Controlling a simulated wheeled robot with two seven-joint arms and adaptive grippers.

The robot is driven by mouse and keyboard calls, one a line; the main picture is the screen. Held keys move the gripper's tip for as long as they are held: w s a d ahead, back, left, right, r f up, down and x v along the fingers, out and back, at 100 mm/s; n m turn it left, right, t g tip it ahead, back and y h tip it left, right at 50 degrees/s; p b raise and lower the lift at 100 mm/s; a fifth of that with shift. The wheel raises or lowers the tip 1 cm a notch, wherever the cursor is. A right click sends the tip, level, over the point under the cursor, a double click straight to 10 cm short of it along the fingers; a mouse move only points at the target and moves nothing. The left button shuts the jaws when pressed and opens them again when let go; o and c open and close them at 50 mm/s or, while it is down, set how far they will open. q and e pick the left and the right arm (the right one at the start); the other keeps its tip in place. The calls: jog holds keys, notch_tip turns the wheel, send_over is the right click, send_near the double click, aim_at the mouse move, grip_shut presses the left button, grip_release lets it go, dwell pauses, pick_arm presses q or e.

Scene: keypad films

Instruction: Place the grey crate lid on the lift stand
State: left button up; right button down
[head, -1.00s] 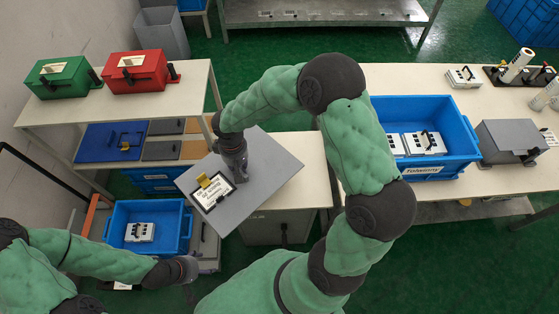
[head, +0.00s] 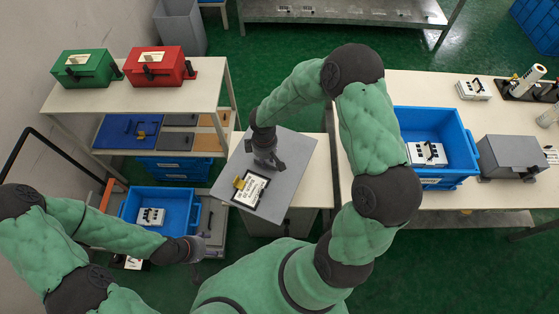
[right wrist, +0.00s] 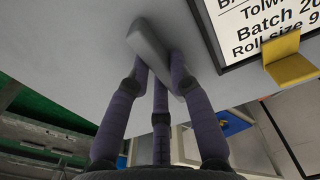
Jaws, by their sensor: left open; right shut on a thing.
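The grey crate lid (head: 293,178) is a flat plate with a framed label card (head: 250,190) and a yellow clip (head: 239,182). My right gripper (head: 267,160) is shut on the lid's handle. The right wrist view shows its dark fingers (right wrist: 160,80) around the grey handle (right wrist: 148,42), with the lid (right wrist: 70,45) behind. The lid overlaps a pale table in the picture; its height above that is unclear. A low grey platform with a black push handle (head: 38,138) may be the lift stand; I cannot tell surely. My left gripper (head: 194,265) is open and empty near it.
A blue crate (head: 192,215) with a white keypad (head: 151,216) sits on the low platform. A shelf (head: 150,100) bears green (head: 85,68) and red (head: 160,66) boxes. The right table holds another blue crate (head: 432,120) and a grey box (head: 512,155). Green floor shows between.

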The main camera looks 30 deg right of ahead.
aim_at(279, 152)
jog(key=d+f, duration=0.2)
jog(key=w+d+f+b, duration=0.1)
jog(key=d+f, duration=0.1)
jog(key=w+d+f+b, duration=0.1)
jog(key=d+f, duration=0.1)
jog(key=shift+w+d+f, duration=0.25)
jog(key=shift+d+f, duration=0.05)
jog(key=shift+f, duration=0.05)
jog(key=shift+w+d+f+b, duration=0.15)
jog(key=shift+f+b, duration=0.7)
jog(key=shift+f, duration=0.8)
jog(key=shift+f, duration=0.1)
jog(key=c, duration=1.1)
grip_release()
